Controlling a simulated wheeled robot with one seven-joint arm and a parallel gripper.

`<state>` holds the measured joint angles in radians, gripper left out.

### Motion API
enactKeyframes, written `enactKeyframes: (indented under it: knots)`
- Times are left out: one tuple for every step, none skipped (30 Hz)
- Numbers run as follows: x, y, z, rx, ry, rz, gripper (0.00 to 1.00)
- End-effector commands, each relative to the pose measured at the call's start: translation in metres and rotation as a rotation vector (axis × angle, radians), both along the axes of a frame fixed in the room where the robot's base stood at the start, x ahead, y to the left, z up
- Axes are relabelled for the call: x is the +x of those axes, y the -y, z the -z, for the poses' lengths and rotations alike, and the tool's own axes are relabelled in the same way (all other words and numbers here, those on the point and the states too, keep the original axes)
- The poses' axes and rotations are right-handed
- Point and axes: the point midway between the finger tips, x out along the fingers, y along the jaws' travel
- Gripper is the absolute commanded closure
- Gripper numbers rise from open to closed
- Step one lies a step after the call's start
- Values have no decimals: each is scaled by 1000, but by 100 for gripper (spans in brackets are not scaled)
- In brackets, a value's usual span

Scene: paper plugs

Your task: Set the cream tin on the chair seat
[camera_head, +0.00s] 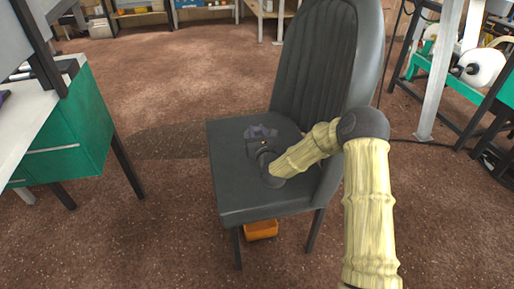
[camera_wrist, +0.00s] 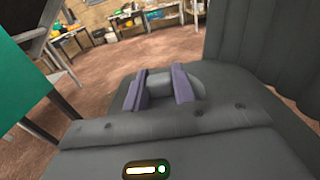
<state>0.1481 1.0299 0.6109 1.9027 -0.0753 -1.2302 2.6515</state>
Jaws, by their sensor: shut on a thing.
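The dark grey chair (camera_head: 232,185) stands in the middle of the head view, its seat facing me and its tall ribbed back behind. My gripper (camera_head: 262,132) is over the seat, low down, with purple fingers. In the wrist view the two fingers are shut on a grey, rounded thing (camera_wrist: 160,84), which I take to be the tin; no cream colour shows on it. In the head view my gripper hides it, and I cannot tell whether it touches the seat. The chair back (camera_wrist: 255,45) rises at the right of the wrist view.
An orange bin (camera_head: 261,230) sits on the floor under the chair. A green drawer bench (camera_head: 75,135) stands at the left, and a metal frame with a white roll (camera_head: 485,68) at the right. Brown floor lies open left of the chair. Shelves line the back.

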Motion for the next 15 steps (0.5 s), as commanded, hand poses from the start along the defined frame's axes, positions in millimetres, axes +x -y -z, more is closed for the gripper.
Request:
enactKeyframes:
  knots:
    - [0, -1, 11, -1, 0, -1, 100]
    - [0, -1, 13, -1, 0, -1, 100]
    - [0, 0, 15, -1, 1, 0, 100]
    - [0, 0, 16, 0, 1, 0, 100]
    - [0, 0, 16, 1, 2, 0, 100]
    - [0, 0, 15, 1, 2, 0, 100]
    - [0, 0, 15, 1, 2, 0, 100]
    - [0, 0, 15, 1, 2, 0, 100]
    - [0, 0, 15, 1, 2, 0, 100]
    - [0, 0, 15, 1, 2, 0, 100]
    - [0, 0, 15, 1, 2, 0, 100]
    - [0, 0, 15, 0, 1, 0, 100]
    - [0, 0, 17, 0, 1, 0, 100]
    - [0, 0, 19, 0, 1, 0, 100]
    - [0, 0, 24, 0, 0, 0, 100]
